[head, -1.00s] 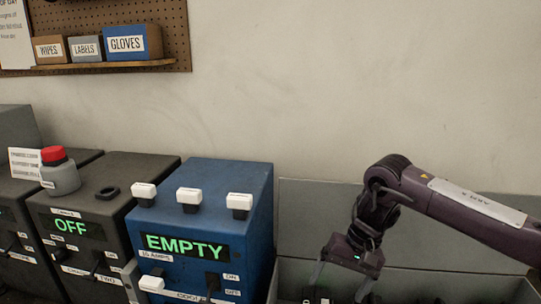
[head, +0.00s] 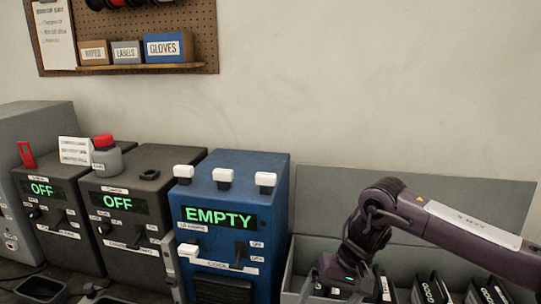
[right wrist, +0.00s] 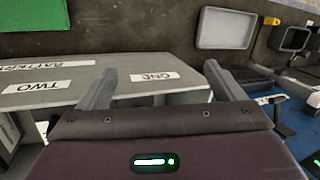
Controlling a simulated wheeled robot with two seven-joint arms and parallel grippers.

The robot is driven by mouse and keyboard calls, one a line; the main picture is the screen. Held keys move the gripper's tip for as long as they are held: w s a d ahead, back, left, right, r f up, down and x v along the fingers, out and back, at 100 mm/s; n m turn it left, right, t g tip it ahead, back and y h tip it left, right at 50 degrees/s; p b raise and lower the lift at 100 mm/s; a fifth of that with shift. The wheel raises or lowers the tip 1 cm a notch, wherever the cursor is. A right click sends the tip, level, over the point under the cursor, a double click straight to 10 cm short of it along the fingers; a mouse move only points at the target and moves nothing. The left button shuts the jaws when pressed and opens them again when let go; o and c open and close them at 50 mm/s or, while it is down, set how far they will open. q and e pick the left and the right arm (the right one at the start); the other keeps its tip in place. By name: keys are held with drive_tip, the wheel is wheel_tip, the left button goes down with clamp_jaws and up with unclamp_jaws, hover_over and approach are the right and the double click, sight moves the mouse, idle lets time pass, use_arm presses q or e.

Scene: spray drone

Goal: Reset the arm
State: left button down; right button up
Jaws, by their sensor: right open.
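My right arm (head: 460,235) comes in from the right in the head view, bent down at a joint over a grey open bin (head: 440,198). My right gripper (head: 335,290) hangs at the bin's front left, its fingertips near the lower picture edge. In the right wrist view its two fingers (right wrist: 160,72) stand wide apart, with nothing between them. Behind them is a grey surface (right wrist: 190,97) with labels reading "ONE" and "TWO". My left gripper is not in view.
A blue box (head: 235,170) reading "EMPTY" stands left of the bin. Two dark boxes reading "OFF" (head: 125,230) stand further left, with a red-capped bottle (head: 106,160) on top. Black items (head: 430,290) stand in the bin. A pegboard shelf (head: 140,69) hangs above.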

drive_tip(key=s+a+f+n+t+y, duration=0.1)
drive_tip(key=s+a+f+n+y, duration=0.15)
drive_tip(key=a, duration=0.55)
drive_tip(key=s+a+f+n+y, duration=0.1)
drive_tip(key=s+a+f+n, duration=0.25)
drive_tip(key=a, duration=0.35)
drive_tip(key=s+a+r+n+t+y, duration=0.25)
drive_tip(key=a+r+t, duration=0.25)
drive_tip(key=a, duration=0.4)
drive_tip(key=d+f+m+t+h, duration=0.25)
drive_tip(key=d+m+h, duration=0.3)
drive_tip(key=d, duration=1.05)
drive_tip(key=s+d+f+g+h, duration=0.2)
drive_tip(key=s+d+f, duration=0.1)
drive_tip(key=s+d, duration=0.45)
drive_tip(key=s+d+f+g+h, duration=0.2)
drive_tip(key=s+d+f, duration=0.1)
drive_tip(key=s+d, duration=0.4)
wheel_tip(320, 180, down, 32)
drive_tip(key=s+g, duration=0.2)
drive_tip(key=s+d+f, duration=0.2)
drive_tip(key=s+f, duration=0.6)
drive_tip(key=s, duration=0.1)
drive_tip(key=s+d+f, duration=0.2)
drive_tip(key=s+f, duration=0.6)
drive_tip(key=s, duration=0.1)
drive_tip(key=shift+s+f+g, duration=0.15)
drive_tip(key=shift+f+g, duration=0.05)
drive_tip(key=shift+g, duration=0.25)
